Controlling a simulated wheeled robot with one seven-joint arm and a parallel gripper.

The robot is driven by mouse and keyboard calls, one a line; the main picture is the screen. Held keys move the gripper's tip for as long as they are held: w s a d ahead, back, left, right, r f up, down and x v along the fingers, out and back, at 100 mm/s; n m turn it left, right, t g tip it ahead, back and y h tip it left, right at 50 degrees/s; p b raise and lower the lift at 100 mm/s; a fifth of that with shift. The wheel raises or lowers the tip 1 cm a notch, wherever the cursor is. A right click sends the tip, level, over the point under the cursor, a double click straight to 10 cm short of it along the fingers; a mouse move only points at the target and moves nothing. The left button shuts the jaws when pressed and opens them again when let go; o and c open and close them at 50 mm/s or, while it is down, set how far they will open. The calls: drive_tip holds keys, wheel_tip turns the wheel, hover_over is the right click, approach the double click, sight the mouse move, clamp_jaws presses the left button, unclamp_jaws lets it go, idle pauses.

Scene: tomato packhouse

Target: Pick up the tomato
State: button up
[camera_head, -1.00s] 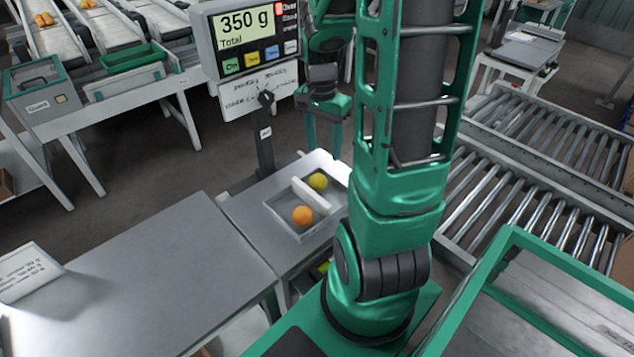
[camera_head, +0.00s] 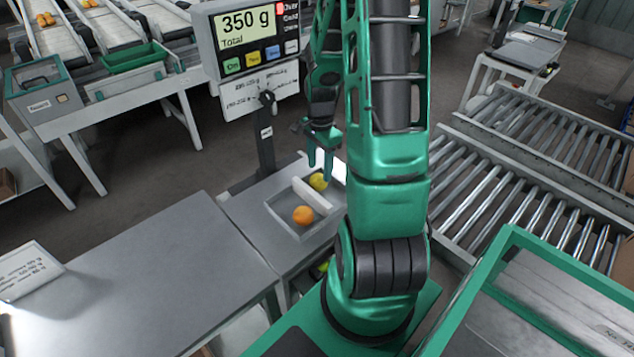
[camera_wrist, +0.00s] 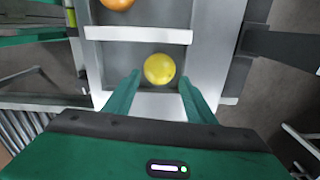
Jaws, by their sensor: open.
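A yellow tomato (camera_head: 318,181) lies in the far compartment of a grey tray (camera_head: 285,222) on the weighing stand. An orange tomato (camera_head: 303,215) lies in the near compartment, across a white divider (camera_head: 312,195). My gripper (camera_head: 321,172) is above the far compartment, fingers pointing down. In the wrist view my gripper (camera_wrist: 157,88) is open and empty, and the yellow tomato (camera_wrist: 159,69) shows between and just beyond the fingertips. The orange tomato (camera_wrist: 117,3) is cut by the top edge there. I cannot tell the exact height of the fingertips over the yellow tomato.
A scale display (camera_head: 248,38) reading 350 g stands on a post (camera_head: 265,150) close left of my gripper. A roller conveyor (camera_head: 500,210) and a green-framed bin (camera_head: 510,235) are at right.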

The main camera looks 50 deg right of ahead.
sight(318, 176)
drive_tip(key=shift+a+f, duration=0.2)
drive_tip(key=shift+f, duration=2.05)
drive_tip(key=shift+c, duration=0.5)
drive_tip(key=shift+c, duration=1.4)
drive_tip(key=shift+r, duration=0.2)
